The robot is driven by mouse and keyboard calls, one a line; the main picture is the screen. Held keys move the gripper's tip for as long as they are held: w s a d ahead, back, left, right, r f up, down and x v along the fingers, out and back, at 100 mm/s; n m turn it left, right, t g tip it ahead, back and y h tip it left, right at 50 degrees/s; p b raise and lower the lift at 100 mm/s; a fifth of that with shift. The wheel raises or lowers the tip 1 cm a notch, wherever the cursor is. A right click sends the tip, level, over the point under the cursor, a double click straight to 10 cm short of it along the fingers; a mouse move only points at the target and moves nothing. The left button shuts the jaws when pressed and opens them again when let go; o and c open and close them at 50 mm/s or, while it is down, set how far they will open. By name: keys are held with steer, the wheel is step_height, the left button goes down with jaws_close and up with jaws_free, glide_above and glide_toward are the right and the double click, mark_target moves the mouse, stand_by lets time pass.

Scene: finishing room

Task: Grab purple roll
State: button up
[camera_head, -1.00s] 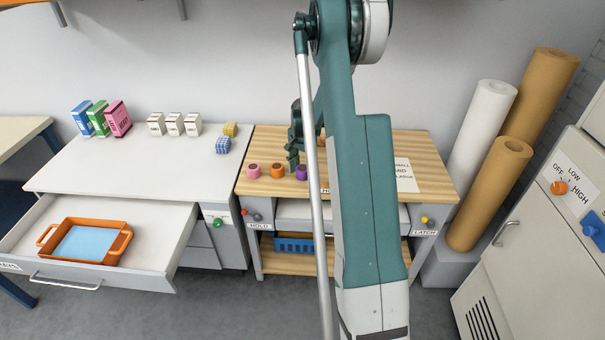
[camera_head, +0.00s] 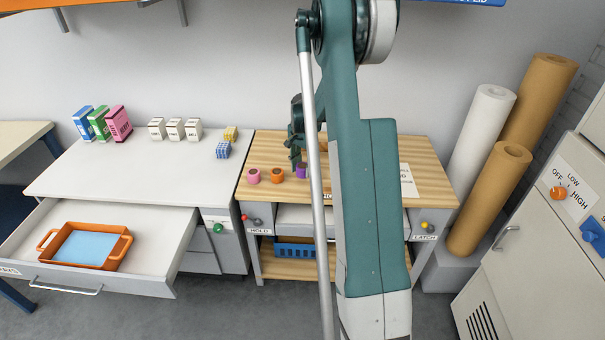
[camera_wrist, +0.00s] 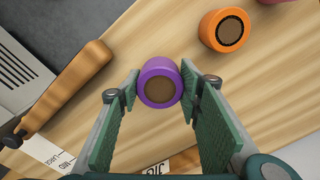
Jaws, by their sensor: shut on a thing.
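The purple roll (camera_wrist: 160,81) has a brown core and stands on the wooden bench top (camera_head: 430,165). In the wrist view it sits between the two green finger pads of my gripper (camera_wrist: 160,88), which is shut on it near the fingertips. In the head view the purple roll (camera_head: 301,171) is partly hidden by my arm, and my gripper (camera_head: 298,158) is just above it. I cannot tell whether the roll touches the bench or is slightly lifted.
An orange roll (camera_head: 277,175) and a pink roll (camera_head: 253,176) stand left of the purple one. An open drawer holds an orange tray (camera_head: 45,256). Small boxes (camera_head: 175,129) stand on the white counter at left. Tall paper rolls (camera_head: 490,195) stand at right.

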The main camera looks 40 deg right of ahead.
mark_target(303, 166)
steer(key=shift+r, duration=2.9)
